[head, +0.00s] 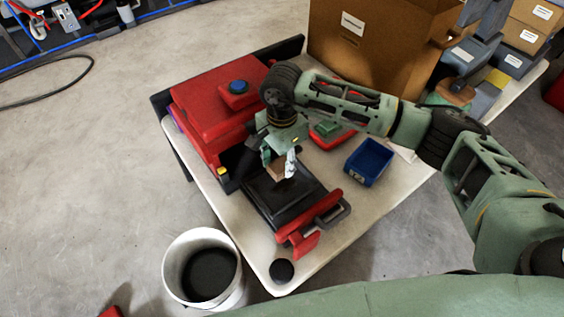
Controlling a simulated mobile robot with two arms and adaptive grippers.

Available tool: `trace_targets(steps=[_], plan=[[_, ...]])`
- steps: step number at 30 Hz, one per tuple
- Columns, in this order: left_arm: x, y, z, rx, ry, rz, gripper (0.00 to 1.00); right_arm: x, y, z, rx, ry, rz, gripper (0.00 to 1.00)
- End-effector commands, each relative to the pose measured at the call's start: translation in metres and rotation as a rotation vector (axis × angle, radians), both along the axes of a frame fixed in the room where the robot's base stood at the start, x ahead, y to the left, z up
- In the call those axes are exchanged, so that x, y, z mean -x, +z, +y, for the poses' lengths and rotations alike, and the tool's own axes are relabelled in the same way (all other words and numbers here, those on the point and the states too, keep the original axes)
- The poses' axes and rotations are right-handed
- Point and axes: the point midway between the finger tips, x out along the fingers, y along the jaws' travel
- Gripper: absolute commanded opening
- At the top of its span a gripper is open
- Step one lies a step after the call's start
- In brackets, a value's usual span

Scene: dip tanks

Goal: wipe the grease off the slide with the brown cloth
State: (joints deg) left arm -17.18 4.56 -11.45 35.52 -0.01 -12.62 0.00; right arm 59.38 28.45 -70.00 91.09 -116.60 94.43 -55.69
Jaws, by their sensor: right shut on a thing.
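The slide (284,203) is the dark, flat part between the red body (205,105) and the red front end (312,217) of a vise-like device on the table. My right gripper (281,165) reaches in from the right and points down over the back part of the slide. It is shut on a small brown piece, the brown cloth (276,173), partly hidden by the fingers. The cloth is at or just above the slide; I cannot tell whether it touches. Grease cannot be made out on the dark surface. My left gripper is not in view.
A blue bin (369,162) stands on the table (350,205) right of the slide. A large cardboard box (375,45) stands behind. A white bucket (203,268) with dark contents is at the front left. A black round piece (282,271) lies at the front corner.

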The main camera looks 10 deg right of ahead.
Motion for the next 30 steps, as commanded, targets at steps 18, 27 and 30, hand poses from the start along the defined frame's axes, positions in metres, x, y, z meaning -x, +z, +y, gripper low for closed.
trace_targets(steps=[18, 27, 30], plan=[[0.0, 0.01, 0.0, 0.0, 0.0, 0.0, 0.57, 0.0, 0.023, 0.0, 0.0, 0.0, -0.001, 0.15], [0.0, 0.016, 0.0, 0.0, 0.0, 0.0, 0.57, 0.0, 0.046, 0.0, 0.0, 0.001, -0.001, 0.15], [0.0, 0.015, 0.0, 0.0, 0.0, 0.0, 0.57, 0.0, 0.046, 0.0, 0.0, 0.0, 0.0, 0.15]])
